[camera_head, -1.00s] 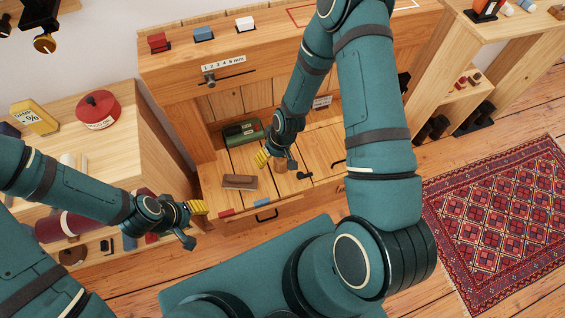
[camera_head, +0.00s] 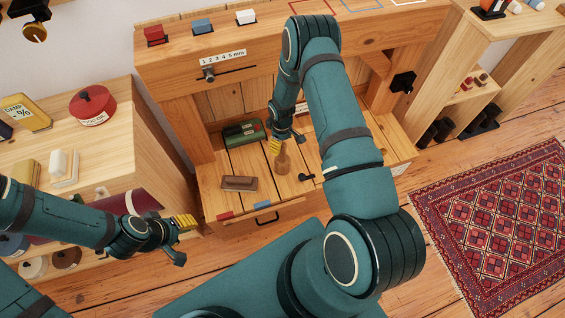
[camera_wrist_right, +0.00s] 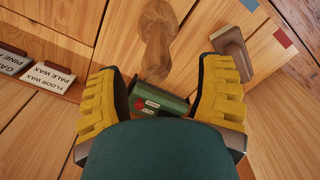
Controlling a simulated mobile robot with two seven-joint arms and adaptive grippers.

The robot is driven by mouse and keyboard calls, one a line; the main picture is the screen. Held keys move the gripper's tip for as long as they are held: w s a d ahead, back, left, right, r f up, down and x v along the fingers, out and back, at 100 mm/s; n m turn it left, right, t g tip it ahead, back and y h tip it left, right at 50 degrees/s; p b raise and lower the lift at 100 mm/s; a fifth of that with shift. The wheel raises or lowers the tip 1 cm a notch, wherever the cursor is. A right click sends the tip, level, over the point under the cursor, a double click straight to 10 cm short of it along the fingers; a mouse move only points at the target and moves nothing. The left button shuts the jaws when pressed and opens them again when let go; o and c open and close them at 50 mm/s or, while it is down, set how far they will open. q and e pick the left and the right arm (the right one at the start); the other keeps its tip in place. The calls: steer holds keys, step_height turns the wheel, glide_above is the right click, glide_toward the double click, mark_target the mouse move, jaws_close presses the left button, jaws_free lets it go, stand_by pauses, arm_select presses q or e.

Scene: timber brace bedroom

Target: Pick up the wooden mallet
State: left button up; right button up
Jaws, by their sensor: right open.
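The wooden mallet (camera_head: 283,160) is on the plank surface of the wooden bench, right of a brown block. It also shows at the top of the right wrist view (camera_wrist_right: 158,38), where its outline narrows towards my gripper. My right gripper (camera_head: 275,145) is beside the mallet's upper end in the head view. In the right wrist view its yellow fingers (camera_wrist_right: 162,95) are spread wide with nothing held between them. The mallet lies beyond the fingertips there. My left gripper (camera_head: 185,221) is at the lower left, away from the mallet; its finger gap is not clear.
A green box (camera_head: 243,131) stands behind the brown block (camera_head: 239,183); both are near the mallet. A dark handle-like item (camera_head: 306,177) is to its right. The bench's upper ledge (camera_head: 290,50) overhangs behind. A shelf unit (camera_head: 125,140) with a red tin (camera_head: 93,105) stands left.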

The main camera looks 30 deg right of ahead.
mark_target(283, 149)
steer(key=shift+d+f+b, duration=0.2)
steer(key=shift+f+b, duration=0.65)
steer(key=shift+f, duration=1.9)
steer(key=shift+r, duration=0.1)
jaws_close()
